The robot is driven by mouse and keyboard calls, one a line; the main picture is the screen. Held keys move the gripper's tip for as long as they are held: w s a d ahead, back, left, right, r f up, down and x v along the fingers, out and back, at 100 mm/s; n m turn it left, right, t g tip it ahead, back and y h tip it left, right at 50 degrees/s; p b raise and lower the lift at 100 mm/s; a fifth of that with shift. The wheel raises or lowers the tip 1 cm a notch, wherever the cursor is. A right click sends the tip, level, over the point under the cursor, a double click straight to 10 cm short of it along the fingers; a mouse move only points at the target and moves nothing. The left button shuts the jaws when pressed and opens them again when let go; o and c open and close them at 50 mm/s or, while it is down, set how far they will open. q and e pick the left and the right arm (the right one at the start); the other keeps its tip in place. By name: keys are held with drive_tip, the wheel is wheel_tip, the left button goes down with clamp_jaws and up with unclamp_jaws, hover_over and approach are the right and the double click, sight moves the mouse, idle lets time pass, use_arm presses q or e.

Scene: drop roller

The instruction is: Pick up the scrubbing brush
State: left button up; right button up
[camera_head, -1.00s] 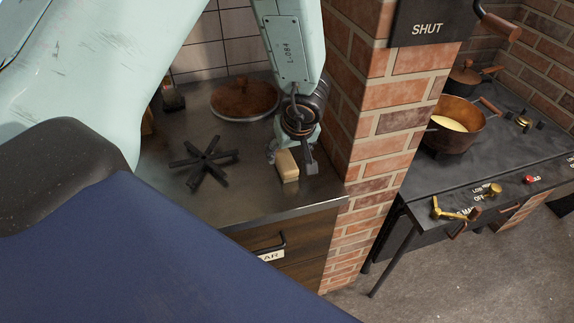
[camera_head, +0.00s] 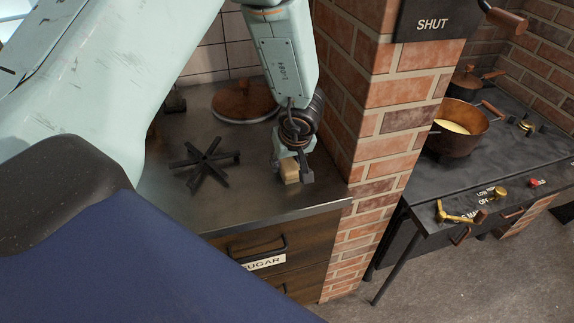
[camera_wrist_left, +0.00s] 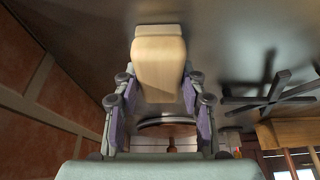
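The scrubbing brush (camera_head: 290,172) shows as a pale wooden block on the metal counter, close to the brick pillar. In the left wrist view, the block (camera_wrist_left: 160,62) lies straight ahead, beyond and between the fingertips. My left gripper (camera_head: 292,175) points down over the brush with one finger on each side of it. Its fingers (camera_wrist_left: 160,100) look open, with little space beside the block. Whether they touch it is hard to tell. The brush's bristles are not visible. My right gripper is not in view.
A black star-shaped trivet (camera_head: 205,165) lies left of the brush on the counter (camera_head: 235,200). A round copper-coloured lid (camera_head: 244,102) is behind. The brick pillar (camera_head: 365,120) stands close on the right. A pot (camera_head: 458,130) sits on the stove beyond it.

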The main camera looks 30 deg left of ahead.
sight(288, 160)
use_arm(q)
drive_tip(key=c, duration=0.6)
wheel_tip(288, 160, up, 18)
drive_tip(key=p, duration=0.9)
drive_tip(key=shift+p, duration=0.35)
